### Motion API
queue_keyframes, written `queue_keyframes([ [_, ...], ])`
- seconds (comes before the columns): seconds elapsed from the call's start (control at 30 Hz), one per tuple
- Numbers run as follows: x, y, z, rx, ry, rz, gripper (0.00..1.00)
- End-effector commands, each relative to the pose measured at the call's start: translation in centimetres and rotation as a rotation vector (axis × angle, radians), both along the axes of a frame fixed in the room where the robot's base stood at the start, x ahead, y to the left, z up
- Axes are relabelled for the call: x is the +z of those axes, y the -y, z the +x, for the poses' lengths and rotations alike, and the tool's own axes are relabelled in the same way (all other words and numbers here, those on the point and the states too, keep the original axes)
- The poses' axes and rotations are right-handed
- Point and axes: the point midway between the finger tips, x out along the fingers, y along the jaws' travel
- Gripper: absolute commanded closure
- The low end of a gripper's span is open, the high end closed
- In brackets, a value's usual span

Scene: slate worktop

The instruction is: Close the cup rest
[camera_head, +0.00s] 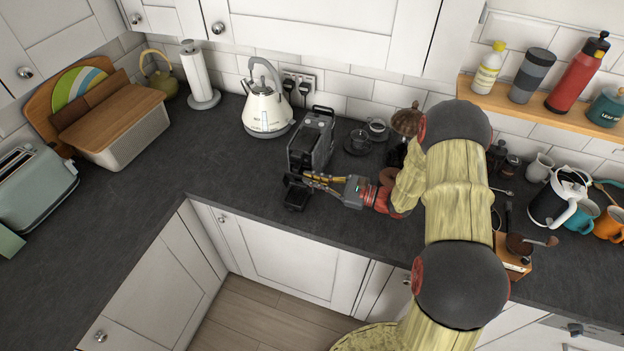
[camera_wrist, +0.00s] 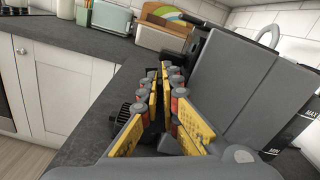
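My gripper (camera_head: 284,179) is level in front of the machine, above the tray. Its yellow fingers (camera_wrist: 170,73) are nearly together with nothing visible between them.
A cream kettle (camera_head: 266,112) stands left of the machine. A dark cup on a saucer (camera_head: 358,142) stands to its right, near my arm. The bread bin (camera_head: 125,135) and toaster (camera_head: 35,185) are far left.

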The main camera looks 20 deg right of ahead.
Motion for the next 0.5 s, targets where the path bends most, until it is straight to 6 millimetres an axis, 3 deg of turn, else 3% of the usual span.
queue_keyframes([
  [0.5,-0.50,-0.26,-0.38,0.000,0.063,-0.046,1.00],
])
